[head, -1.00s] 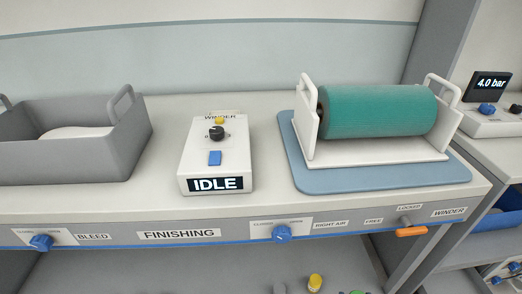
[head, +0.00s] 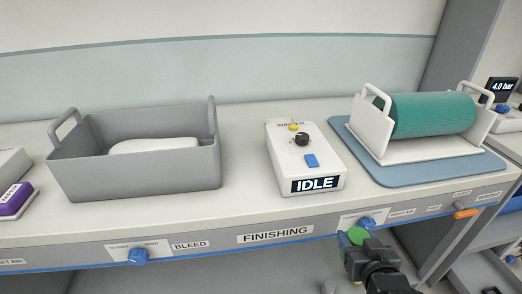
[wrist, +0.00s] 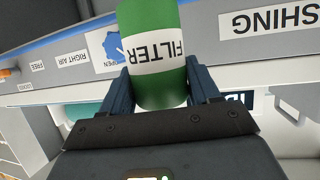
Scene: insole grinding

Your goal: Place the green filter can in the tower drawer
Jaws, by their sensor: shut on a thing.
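The green filter can (wrist: 160,22) has a white band reading FILTER. My gripper (wrist: 160,85) is shut on it, with one dark finger on each side of the can in the wrist view. In the head view the can's green top (head: 357,236) shows at the end of my gripper (head: 358,247), in front of the bench's front panel, below the worktop edge and near the right air knob. The tower drawer cannot be made out in these views.
The bench (head: 245,219) carries a grey bin (head: 130,178) with a white item, a winder box (head: 305,165) reading IDLE, and a teal roll (head: 430,114) in a white cradle on a blue mat (head: 400,178). A purple-fronted box (head: 15,200) stands at far left.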

